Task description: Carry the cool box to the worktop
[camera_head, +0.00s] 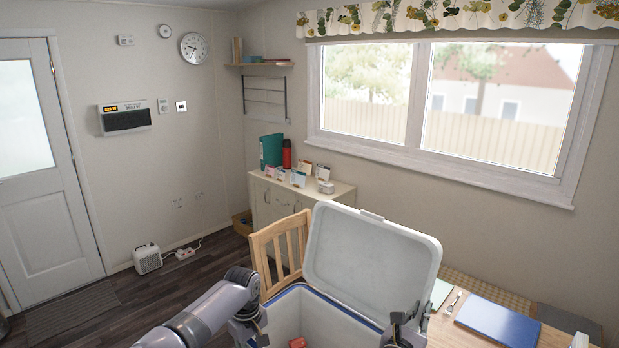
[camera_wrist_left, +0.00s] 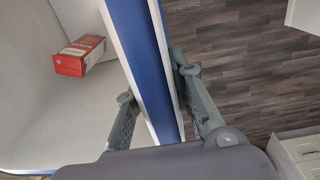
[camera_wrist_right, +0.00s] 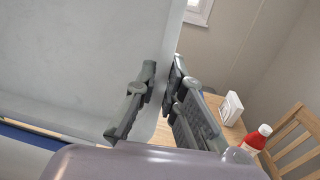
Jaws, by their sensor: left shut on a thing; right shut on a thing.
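The cool box (camera_head: 285,312) stands at the bottom middle of the head view, pale inside with a blue rim. Its pale lid (camera_head: 372,262) is open and tilted up at the back. A small red and white carton (camera_wrist_left: 80,56) lies inside, in the left wrist view. My left gripper (camera_head: 250,325) is shut on the box's left side wall; its fingers straddle the blue and white rim (camera_wrist_left: 150,50) in the left wrist view. My right gripper (camera_head: 404,326) is shut on the lid's edge near its lower right; the right wrist view shows the fingers (camera_wrist_right: 160,80) on both sides.
A wooden chair (camera_head: 281,240) stands close behind the box. A table with a blue folder (camera_head: 498,320) is at the right. A low cabinet (camera_head: 283,200) with several small items stands under the window. The dark floor (camera_head: 195,275) is open at the left.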

